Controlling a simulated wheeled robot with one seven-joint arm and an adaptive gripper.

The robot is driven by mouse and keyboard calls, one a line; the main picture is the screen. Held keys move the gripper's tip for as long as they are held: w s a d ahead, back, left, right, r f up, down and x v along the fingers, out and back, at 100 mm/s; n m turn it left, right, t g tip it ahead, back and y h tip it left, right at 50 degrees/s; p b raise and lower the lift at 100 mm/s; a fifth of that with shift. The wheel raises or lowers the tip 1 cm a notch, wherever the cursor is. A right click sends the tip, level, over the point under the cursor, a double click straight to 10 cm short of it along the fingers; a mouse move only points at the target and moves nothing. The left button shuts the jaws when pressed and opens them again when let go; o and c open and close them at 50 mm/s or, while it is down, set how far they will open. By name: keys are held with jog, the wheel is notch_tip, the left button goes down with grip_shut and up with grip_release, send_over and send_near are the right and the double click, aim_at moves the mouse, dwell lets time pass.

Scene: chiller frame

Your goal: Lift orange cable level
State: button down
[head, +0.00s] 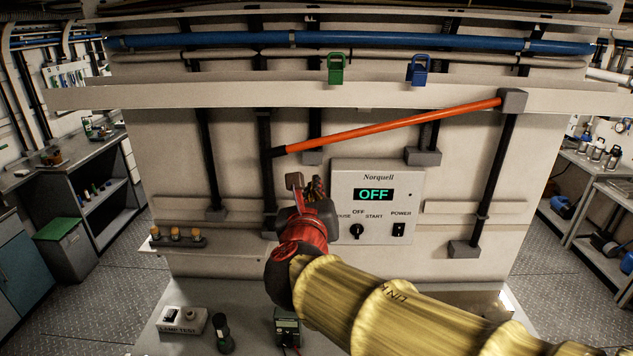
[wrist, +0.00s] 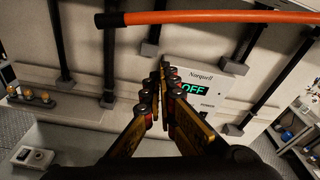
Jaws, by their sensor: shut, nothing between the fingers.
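The orange cable (head: 395,125) slopes across the front of the chiller frame. Its right end sits high at a grey block (head: 512,101), and its left end, with a black tip (head: 279,151), hangs lower beside a dark vertical post. In the wrist view the cable (wrist: 220,17) crosses the top, apart from the fingers. My gripper (head: 306,184) is below the cable's left part, left of the control panel, with no contact seen. In the wrist view my gripper's fingers (wrist: 161,68) are closed together and empty.
The Norquell panel (head: 374,222) reads OFF, with a knob and power switch. Green (head: 335,68) and blue (head: 418,70) clips hang on the upper rail. Several dark posts with grey blocks stand behind. A lamp test box (head: 182,320) and meter (head: 287,326) sit on the lower ledge.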

jog(key=w+r+p, duration=0.2)
jog(key=w, duration=0.6)
jog(key=shift+a+r, duration=0.25)
jog(key=shift+a, duration=0.05)
jog(key=shift+s, duration=0.2)
